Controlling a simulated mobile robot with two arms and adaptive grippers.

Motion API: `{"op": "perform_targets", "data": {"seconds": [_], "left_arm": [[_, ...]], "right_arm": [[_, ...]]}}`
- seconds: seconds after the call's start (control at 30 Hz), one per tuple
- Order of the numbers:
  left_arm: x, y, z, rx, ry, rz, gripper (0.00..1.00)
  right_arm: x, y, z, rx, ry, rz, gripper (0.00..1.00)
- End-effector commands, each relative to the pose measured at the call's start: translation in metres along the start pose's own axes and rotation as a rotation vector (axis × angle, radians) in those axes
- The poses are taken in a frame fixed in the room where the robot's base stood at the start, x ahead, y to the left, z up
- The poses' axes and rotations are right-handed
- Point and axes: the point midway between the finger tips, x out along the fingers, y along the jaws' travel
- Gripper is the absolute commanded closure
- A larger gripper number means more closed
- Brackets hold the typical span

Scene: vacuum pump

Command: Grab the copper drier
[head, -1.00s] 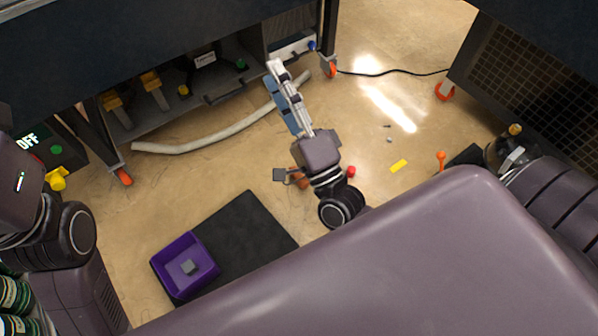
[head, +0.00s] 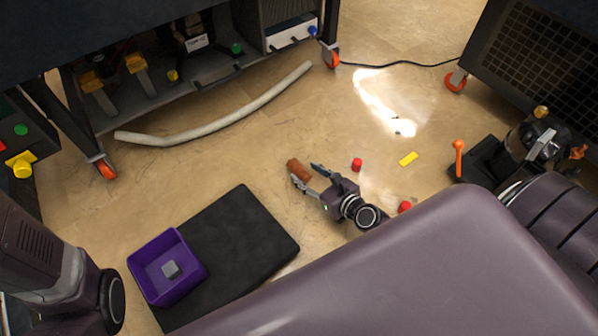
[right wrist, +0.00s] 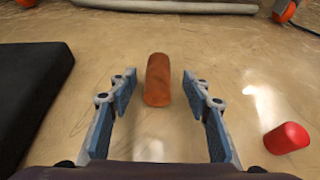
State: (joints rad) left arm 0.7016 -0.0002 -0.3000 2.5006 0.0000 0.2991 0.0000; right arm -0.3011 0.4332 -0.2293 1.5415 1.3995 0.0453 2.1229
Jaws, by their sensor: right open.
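The copper drier (head: 298,169) is a short copper-brown cylinder lying on the floor in the middle of the head view. In the right wrist view the copper drier (right wrist: 158,80) lies lengthwise between and slightly beyond the fingertips. My right gripper (head: 306,174) is open, low over the floor, with its fingers pointing at the drier. In the right wrist view the right gripper (right wrist: 159,80) has a finger on each side of the drier, with visible gaps on both sides. My left arm is at the left edge of the head view, and its gripper is out of frame.
A red cylinder (right wrist: 286,138) lies right of the right gripper. A black mat (head: 245,225) and a purple bin (head: 140,272) holding a small grey block are to the left. A pale hose (head: 215,124) lies behind. A yellow piece (head: 408,159) lies right.

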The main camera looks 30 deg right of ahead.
Motion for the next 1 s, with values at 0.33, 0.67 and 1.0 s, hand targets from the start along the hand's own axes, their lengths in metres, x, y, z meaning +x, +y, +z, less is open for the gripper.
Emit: {"op": "perform_targets", "data": {"seconds": [0.33,0.67,1.0], "left_arm": [[-0.012,0.003,-0.004,0.0,-0.001,0.0,0.6],[-0.012,0.003,-0.004,0.0,0.0,0.0,0.6],[-0.012,0.003,-0.004,-0.001,0.0,0.001,0.6]], "right_arm": [[0.044,0.002,-0.003,-0.003,-0.002,0.0,0.55],[0.045,0.003,-0.003,-0.003,-0.001,0.001,0.65],[0.045,0.002,-0.003,-0.003,-0.001,0.0,1.0]]}}
